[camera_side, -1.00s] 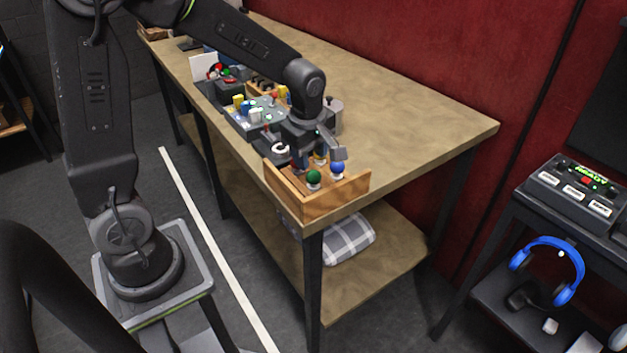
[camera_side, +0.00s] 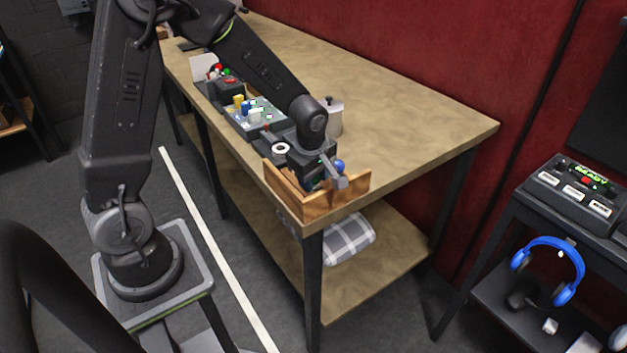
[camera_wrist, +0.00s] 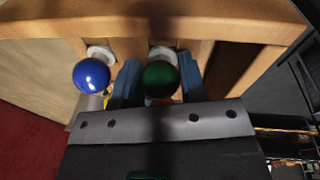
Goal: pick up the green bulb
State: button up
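The green bulb (camera_wrist: 160,78) shows in the wrist view, with its white base against the wooden rack. My gripper (camera_wrist: 156,84) has its two blue fingers on either side of the bulb, the left finger close to it and a small gap at the right. I cannot tell whether they touch it. In the side view my gripper (camera_side: 318,182) is low at the wooden rack (camera_side: 335,201), and the green bulb is hidden behind it. A blue bulb (camera_wrist: 91,75) stands left of the left finger; it also shows in the side view (camera_side: 339,166).
The rack's wooden wall (camera_wrist: 150,14) runs close past the bulbs at the table's near corner. A white ring-shaped thing (camera_side: 281,149) and a panel with coloured blocks (camera_side: 251,113) lie farther back. A grey canister (camera_side: 333,117) stands behind the arm. The table's right side is clear.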

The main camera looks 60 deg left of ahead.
jog(key=c, duration=0.4)
jog(key=shift+r, duration=0.1)
jog(key=shift+r, duration=0.55)
notch_tip(320, 180, up, 3)
jog(key=shift+f, duration=0.1)
jog(key=s+a+r, duration=0.2)
jog(key=a, duration=0.1)
jog(key=s+a+r, duration=0.2)
jog(key=a, duration=0.1)
jog(key=s+a+r, duration=0.2)
jog(key=a+r, duration=0.1)
jog(key=shift+s+a, duration=0.25)
jog(key=shift+a, duration=0.1)
